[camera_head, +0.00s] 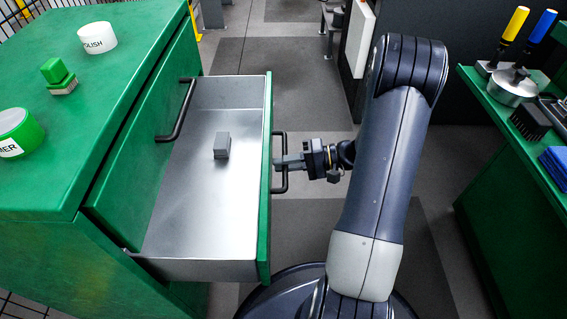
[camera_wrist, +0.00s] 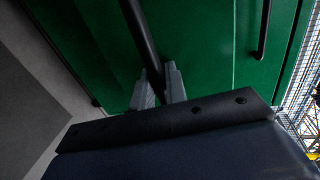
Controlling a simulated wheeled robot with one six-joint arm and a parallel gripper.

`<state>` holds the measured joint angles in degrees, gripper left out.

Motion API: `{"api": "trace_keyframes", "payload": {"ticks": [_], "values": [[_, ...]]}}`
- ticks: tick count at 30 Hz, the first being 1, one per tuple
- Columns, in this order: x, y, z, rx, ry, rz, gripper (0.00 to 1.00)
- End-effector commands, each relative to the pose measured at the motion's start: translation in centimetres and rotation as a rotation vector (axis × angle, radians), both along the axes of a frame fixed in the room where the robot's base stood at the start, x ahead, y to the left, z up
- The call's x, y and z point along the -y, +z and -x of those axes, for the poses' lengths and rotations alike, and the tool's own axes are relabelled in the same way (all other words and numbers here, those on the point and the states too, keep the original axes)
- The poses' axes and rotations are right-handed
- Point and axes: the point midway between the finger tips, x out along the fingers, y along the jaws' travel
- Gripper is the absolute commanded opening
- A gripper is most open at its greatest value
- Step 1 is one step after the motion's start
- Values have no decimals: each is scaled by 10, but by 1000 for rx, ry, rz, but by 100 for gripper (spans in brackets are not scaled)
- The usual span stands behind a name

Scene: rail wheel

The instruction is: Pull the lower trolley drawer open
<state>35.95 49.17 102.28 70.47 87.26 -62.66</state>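The lower trolley drawer (camera_head: 200,272) stands far out from the green trolley (camera_head: 60,255), its grey metal inside showing. Its black handle (camera_head: 284,163) is on the green front, and it also shows in the wrist view (camera_wrist: 140,35). My gripper (camera_head: 280,162) is at this handle from the right. In the wrist view its two grey fingers (camera_wrist: 158,88) lie close on either side of the bar and appear shut on it. The upper drawer (camera_head: 140,150) is closed, with its own black handle (camera_head: 178,108).
A small grey block (camera_head: 222,146) lies in the open drawer. A green-and-white roll (camera_head: 18,134), a green-topped brush (camera_head: 59,78) and a white roll (camera_head: 97,38) are on the trolley top. A green bench (camera_head: 510,140) with tools stands at right. Grey floor lies between.

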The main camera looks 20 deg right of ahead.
Motion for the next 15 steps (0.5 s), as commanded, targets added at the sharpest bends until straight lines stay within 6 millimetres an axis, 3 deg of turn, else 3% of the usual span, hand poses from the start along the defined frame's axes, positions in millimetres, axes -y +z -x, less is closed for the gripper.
{"api": "trace_keyframes", "payload": {"ticks": [10, 15], "values": [[3, 1, 1, 0, -1, 0, 18], [23, 7, 7, 1, -4, 0, 18]]}}
